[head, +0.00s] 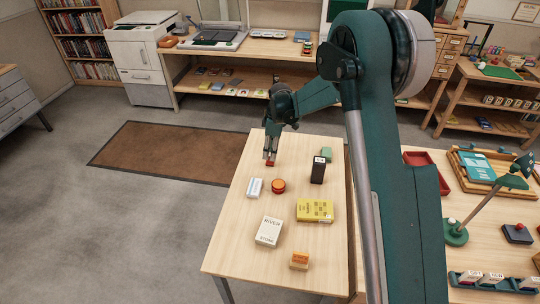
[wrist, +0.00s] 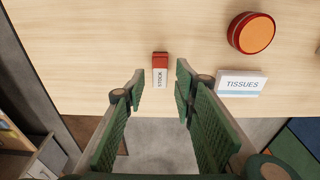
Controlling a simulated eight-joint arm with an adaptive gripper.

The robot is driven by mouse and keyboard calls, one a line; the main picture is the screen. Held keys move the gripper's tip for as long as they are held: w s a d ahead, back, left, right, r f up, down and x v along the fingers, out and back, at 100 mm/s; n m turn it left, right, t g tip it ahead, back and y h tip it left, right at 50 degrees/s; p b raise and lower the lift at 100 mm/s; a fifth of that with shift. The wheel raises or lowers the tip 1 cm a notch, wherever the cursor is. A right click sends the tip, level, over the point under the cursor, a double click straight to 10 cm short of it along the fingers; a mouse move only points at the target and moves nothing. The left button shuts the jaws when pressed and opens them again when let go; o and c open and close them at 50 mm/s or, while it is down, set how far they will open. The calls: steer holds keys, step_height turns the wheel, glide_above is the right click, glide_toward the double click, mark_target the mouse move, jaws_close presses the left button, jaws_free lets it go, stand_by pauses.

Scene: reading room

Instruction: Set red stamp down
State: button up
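The red stamp (head: 270,163) is at the far left part of the light wooden table (head: 236,240), just below my fingertips in the head view. In the wrist view the red stamp (wrist: 160,68) shows a red end and a white label reading STOCK, near the table edge. My gripper (wrist: 160,84) is open, with one finger on each side of the stamp and a visible gap on both sides. In the head view my gripper (head: 270,152) points down over the stamp. The stamp appears to rest on the table; its underside is hidden.
A tissues pack (head: 255,187) and an orange-red round tin (head: 278,186) are close by. The table's left side is bare.

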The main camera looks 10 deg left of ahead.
step_height(320, 180, up, 9)
steer(key=d, duration=0.1)
steer(key=shift+p, duration=0.35)
steer(key=shift+r, duration=0.1)
stand_by(0.5)
steer(key=shift+d, duration=0.1)
steer(key=s+d+r+m+t, duration=0.3)
steer(key=s+d+r+m, duration=0.6)
steer(key=s+d+r, duration=1.15)
steer(key=s+d+m+t, duration=0.1)
steer(key=s+d+m, duration=0.2)
steer(key=s+d, duration=0.2)
steer(key=s+d+f+m+t+h, duration=0.1)
steer(key=s+d+m, duration=0.2)
steer(key=s, duration=0.8)
steer(key=s+d+f+m+t, duration=0.1)
steer(key=s+d+m+t, duration=0.1)
steer(key=s+d, duration=0.6)
steer(key=shift+s+m, duration=0.35)
steer(key=shift+m, duration=0.15)
